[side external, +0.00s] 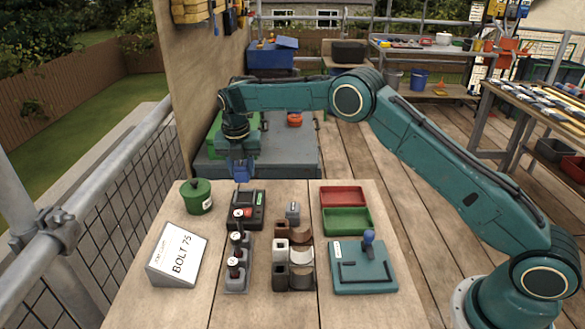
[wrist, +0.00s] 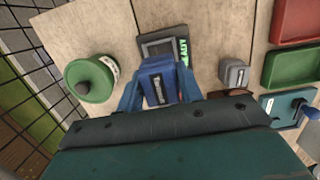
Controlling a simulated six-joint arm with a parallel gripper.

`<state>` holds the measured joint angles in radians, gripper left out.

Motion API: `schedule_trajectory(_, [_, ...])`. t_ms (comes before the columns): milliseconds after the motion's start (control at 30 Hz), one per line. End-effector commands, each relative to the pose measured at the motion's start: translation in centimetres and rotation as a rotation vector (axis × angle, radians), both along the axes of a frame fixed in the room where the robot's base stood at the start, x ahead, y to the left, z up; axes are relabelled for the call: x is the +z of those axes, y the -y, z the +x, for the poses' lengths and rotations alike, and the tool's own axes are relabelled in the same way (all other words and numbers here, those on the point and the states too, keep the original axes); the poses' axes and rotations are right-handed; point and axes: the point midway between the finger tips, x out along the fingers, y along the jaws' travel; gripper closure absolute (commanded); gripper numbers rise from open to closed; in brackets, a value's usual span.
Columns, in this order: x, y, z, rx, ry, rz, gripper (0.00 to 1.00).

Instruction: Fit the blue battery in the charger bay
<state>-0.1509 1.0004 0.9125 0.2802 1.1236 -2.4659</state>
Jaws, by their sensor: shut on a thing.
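The blue battery (wrist: 158,88) with a pale label is between the blue fingers of my gripper (wrist: 159,80) in the wrist view. In the side external view my gripper (side external: 241,170) points down and looks to be above the back end of the charger; battery and fingers are hard to tell apart there. The dark charger (side external: 248,211) stands on the bench with a small lit display and a red mark. In the wrist view the charger (wrist: 158,45) shows just beyond the battery, with green letters on its display. The battery hides part of it, and the bay is not clear.
A green lidded pot (side external: 198,199) stands left of the charger and a small grey block (side external: 293,210) right of it. Red (side external: 343,196) and green (side external: 347,221) trays lie to the right.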

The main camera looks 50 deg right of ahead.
Motion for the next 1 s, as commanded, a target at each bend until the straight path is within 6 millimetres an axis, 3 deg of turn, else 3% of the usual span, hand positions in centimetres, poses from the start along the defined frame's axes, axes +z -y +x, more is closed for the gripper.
schedule_trajectory(1000, [-5.3,0.0,0.0,-0.001,0.0,0.0,0.93])
